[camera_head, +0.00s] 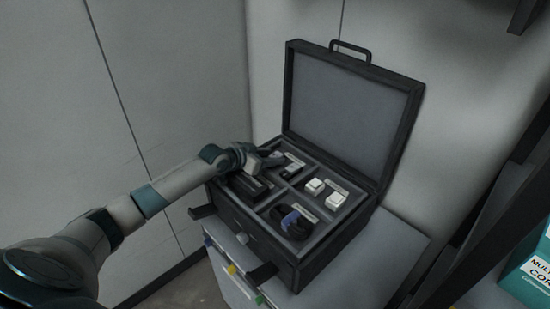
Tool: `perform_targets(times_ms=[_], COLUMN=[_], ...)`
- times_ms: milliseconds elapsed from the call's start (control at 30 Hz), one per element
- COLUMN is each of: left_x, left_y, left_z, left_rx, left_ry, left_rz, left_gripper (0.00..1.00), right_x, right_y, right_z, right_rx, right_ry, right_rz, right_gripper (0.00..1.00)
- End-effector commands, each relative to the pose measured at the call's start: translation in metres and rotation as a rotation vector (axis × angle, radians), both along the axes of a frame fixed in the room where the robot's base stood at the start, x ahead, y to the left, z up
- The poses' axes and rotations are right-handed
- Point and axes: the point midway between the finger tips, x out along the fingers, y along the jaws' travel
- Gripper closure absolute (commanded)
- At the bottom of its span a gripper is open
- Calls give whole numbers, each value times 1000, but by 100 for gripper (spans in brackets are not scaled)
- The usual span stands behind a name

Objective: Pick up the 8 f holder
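An open dark case (264,236) stands on a cabinet, with its lid (350,108) raised at the back. My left gripper (272,161) is over the case's back left compartments, and it is too small and dark to tell if it is open or shut. Small dark pieces (290,172) lie just right of the gripper in a back compartment. A black block (246,188) lies in the left compartment below it. I cannot tell which of these is the 8 f holder, as its label is unreadable. My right gripper is out of view.
Two white blocks (336,200) sit in the right compartments. A black tool with a blue part (292,224) lies in the front compartment. The cabinet top (395,250) is clear right of the case. A teal box (530,275) stands at the far right.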

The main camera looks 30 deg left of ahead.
Motion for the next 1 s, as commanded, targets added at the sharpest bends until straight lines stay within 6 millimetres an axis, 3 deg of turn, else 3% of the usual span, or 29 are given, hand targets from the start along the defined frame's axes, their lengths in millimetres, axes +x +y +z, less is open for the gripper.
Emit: perform_targets(times_ms=[367, 500, 1000], left_x=[0, 0, 0], left_y=[0, 0, 0], left_z=[0, 0, 10], left_rx=[0, 0, 0], left_ry=[0, 0, -3], left_rz=[0, 0, 0], left_gripper=[61, 94, 95], right_x=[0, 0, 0], right_y=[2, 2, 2], right_z=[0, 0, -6], right_rx=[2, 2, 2], right_ry=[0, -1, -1], right_rz=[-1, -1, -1], right_gripper=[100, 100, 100])
